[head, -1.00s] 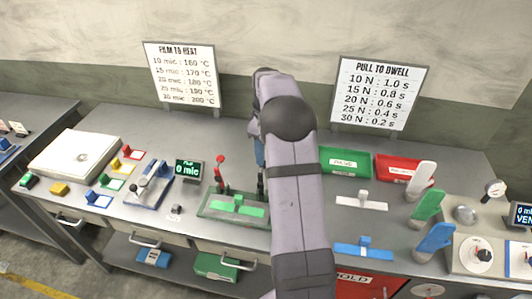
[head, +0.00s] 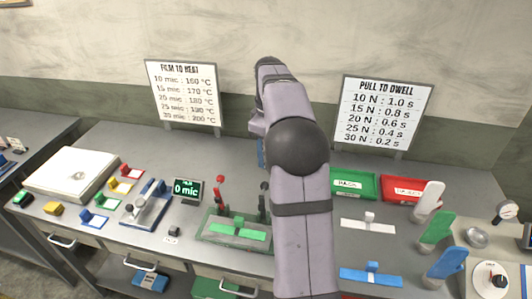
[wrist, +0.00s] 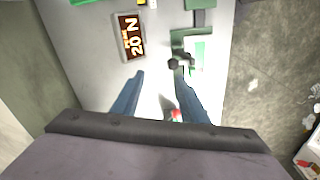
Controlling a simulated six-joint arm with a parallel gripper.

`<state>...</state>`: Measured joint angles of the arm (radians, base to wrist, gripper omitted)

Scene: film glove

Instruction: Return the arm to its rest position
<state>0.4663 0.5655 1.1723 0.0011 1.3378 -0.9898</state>
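My arm rises across the middle of the head view and bends over the bench. A small part of my gripper's blue end (head: 261,153) shows behind it; the rest is hidden. In the wrist view my gripper (wrist: 158,74) has its two blue fingers apart, with nothing held between them. A small red item (wrist: 174,114) shows beyond the fingers, at a distance I cannot tell. The fingers are above the bench, near a display reading 20 N (wrist: 130,37) and a green fixture with a dark knob (wrist: 180,62).
A green fixture with red and black levers (head: 236,230) stands left of my arm. Green (head: 353,185) and red (head: 405,190) trays lie to the right. Two signs (head: 184,92) (head: 384,112) stand at the back. A 0 mic display (head: 187,189) and a white slab (head: 72,172) are at left.

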